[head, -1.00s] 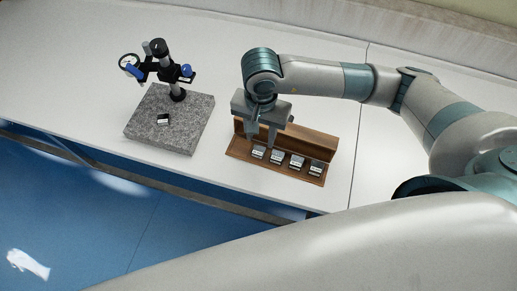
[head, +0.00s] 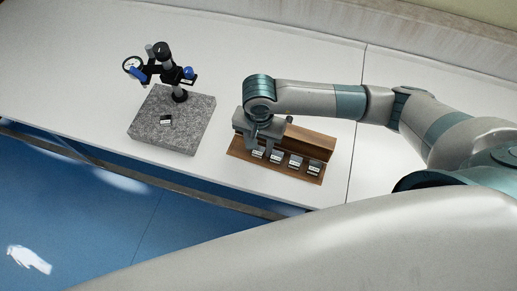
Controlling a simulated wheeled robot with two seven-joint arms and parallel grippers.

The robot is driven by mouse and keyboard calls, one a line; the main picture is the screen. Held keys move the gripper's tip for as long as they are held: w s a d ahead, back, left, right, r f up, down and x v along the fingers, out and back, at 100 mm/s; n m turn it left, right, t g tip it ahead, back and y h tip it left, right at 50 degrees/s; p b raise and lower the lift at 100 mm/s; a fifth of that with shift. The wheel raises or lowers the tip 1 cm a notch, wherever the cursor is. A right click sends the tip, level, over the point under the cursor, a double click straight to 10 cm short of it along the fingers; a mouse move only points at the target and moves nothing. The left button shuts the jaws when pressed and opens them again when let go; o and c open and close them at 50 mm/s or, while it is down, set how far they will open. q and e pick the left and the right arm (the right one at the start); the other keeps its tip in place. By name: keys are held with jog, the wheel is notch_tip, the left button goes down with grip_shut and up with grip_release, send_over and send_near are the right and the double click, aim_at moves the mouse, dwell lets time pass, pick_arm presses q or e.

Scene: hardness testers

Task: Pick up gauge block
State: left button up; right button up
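Several small gauge blocks with pale labels stand in a row in a brown wooden holder (head: 237,153) on the white table. The leftmost gauge block (head: 258,154) is partly hidden by my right gripper (head: 259,149). My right gripper points down over it, with its fingers apart on either side; contact is too small to tell. Two more gauge blocks (head: 276,157) (head: 295,162) and the far-right gauge block (head: 314,168) stand to the right, clear of the fingers. Another small dark block (head: 166,120) lies on the granite plate (head: 190,134). My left gripper is not in view.
A dial gauge stand (head: 179,92) with a round dial (head: 133,66) rises from the back of the granite plate. The white table (head: 85,75) is clear around the plate and holder. Its front edge runs close in front of both.

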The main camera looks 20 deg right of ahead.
grip_shut()
jog(key=shift+r, duration=0.1)
